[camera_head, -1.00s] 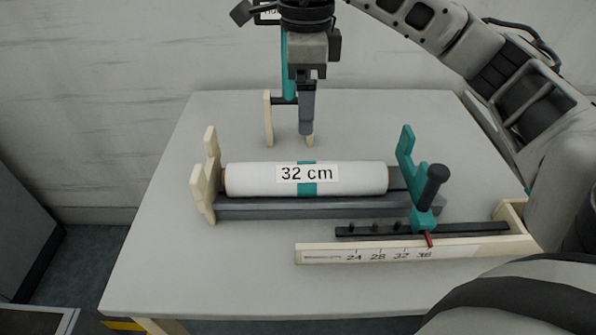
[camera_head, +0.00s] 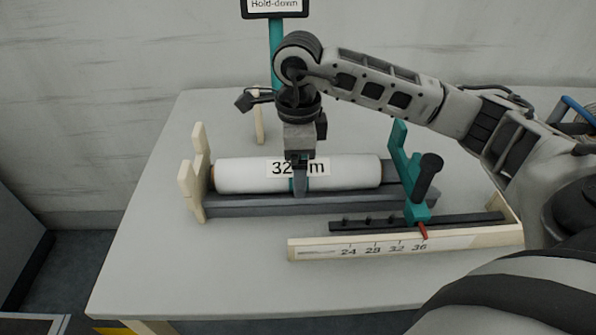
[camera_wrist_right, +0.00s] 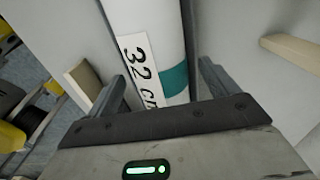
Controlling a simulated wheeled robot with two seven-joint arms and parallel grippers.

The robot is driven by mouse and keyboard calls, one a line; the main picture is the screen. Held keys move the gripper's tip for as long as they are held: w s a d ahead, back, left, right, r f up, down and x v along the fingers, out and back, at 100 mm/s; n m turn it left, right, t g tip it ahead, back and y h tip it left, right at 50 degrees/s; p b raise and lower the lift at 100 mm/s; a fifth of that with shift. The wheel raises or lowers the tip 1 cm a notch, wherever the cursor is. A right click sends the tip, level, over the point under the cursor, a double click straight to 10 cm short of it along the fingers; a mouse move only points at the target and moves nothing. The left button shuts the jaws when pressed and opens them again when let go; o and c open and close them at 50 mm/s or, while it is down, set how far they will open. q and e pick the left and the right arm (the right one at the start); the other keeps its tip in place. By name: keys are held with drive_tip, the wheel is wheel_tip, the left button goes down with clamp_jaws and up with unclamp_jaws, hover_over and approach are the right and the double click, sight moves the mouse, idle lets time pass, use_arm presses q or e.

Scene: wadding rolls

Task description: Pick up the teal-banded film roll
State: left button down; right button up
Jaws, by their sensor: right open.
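The white film roll (camera_head: 240,175) with a teal band lies across the grey cradle (camera_head: 250,206) on the table. A "32 cm" label sits on it, partly hidden by my gripper in the head view. The roll and its teal band (camera_wrist_right: 173,80) also show in the right wrist view. My right gripper (camera_head: 300,185) points down over the middle of the roll, at the teal band. In the wrist view its fingers (camera_wrist_right: 160,88) are apart, one on each side of the roll. I cannot tell whether they touch it. My left gripper is not in view.
Cream end plates (camera_head: 198,165) stand at the cradle's left, a teal bracket (camera_head: 402,160) with a black-handled clamp (camera_head: 428,178) at its right. A scale rail (camera_head: 400,245) lies in front. A "Hold-down" sign (camera_head: 276,6) stands behind. The table's front left is clear.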

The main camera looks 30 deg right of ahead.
drive_tip(key=shift+f, duration=0.3)
drive_tip(key=c, duration=1.3)
drive_tip(key=shift+r, duration=0.1)
drive_tip(key=c, duration=0.4)
drive_tip(key=shift+o, duration=0.2)
